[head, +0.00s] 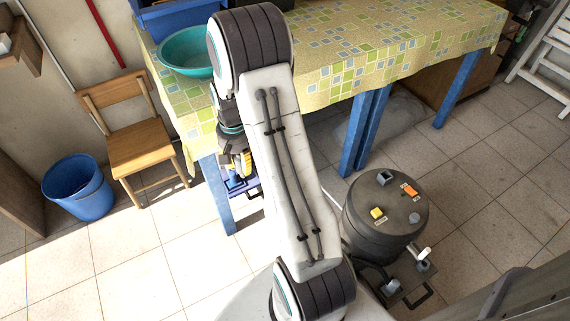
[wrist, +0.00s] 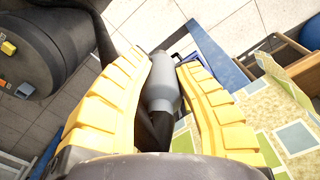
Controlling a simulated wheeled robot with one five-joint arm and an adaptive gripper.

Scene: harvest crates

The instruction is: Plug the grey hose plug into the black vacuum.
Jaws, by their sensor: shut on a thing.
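The black vacuum (head: 372,232) is a round drum on the floor, right of my arm in the head view. Its lid carries small blue-grey, orange, yellow and grey fittings. It also shows at the upper left of the wrist view (wrist: 40,28). My gripper (wrist: 165,62) has yellow ribbed fingers and is shut on the grey hose plug (wrist: 162,82), with dark hose running back between the fingers. In the head view my gripper (head: 245,162) is partly hidden behind my arm, beside the table's left end. The plug cannot be made out clearly there.
A table (head: 400,45) with a patterned cloth and blue legs stands at the back, bearing a teal bowl (head: 188,55). A wooden chair (head: 145,140) and blue bucket (head: 77,190) are at left. A dark holder with grey pieces (head: 408,278) is before the vacuum. Floor lower left is clear.

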